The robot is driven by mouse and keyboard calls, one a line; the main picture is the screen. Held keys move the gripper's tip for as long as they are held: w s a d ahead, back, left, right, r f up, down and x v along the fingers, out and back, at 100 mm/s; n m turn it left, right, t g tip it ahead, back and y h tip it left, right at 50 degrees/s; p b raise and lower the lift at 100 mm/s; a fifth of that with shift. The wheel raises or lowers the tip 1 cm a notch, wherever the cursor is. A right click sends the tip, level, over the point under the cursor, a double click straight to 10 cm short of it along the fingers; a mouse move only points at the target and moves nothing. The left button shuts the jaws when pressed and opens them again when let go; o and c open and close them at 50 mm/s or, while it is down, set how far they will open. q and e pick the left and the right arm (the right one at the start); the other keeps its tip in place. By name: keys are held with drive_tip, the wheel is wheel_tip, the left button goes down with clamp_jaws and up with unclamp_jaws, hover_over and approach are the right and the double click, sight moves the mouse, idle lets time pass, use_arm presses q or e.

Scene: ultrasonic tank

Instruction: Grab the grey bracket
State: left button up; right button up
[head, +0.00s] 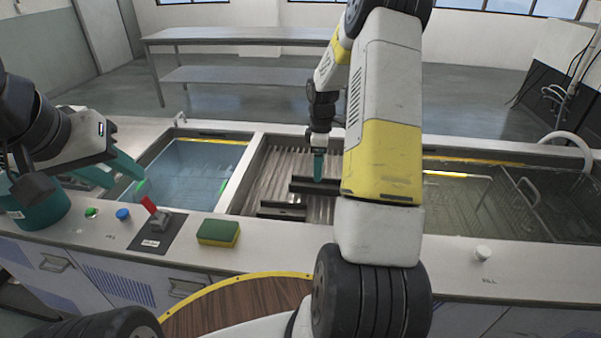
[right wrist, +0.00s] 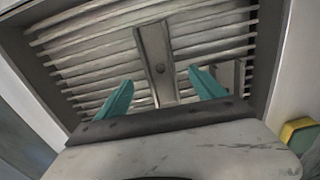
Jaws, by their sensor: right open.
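A grey bracket (head: 300,185), a long narrow bar, lies across the slats of the middle bay. In the right wrist view this bracket (right wrist: 153,50) runs between the fingertips. A second similar bar (head: 282,210) lies nearer the front; in the wrist view it is partly hidden behind a finger. My right gripper (head: 318,178) points down just over the first bracket; in the wrist view its teal fingers (right wrist: 158,88) are spread, one on each side. Contact with the bracket cannot be told. My left gripper (head: 128,182) is open and empty by the blue tank.
A water-filled tank (head: 190,170) is left of the slatted bay and a clear-walled tank (head: 480,200) is right. A green-yellow sponge (head: 218,233), a red switch (head: 149,204) and a blue knob (head: 123,214) sit on the front ledge. A teal container (head: 38,208) stands at the left.

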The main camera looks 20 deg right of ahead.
drive_tip(key=f, duration=0.7)
drive_tip(key=shift+w+a+f, duration=0.2)
drive_tip(key=shift+a+f, duration=0.1)
drive_tip(key=shift+a, duration=0.05)
drive_tip(key=shift+r, duration=0.1)
clamp_jaws()
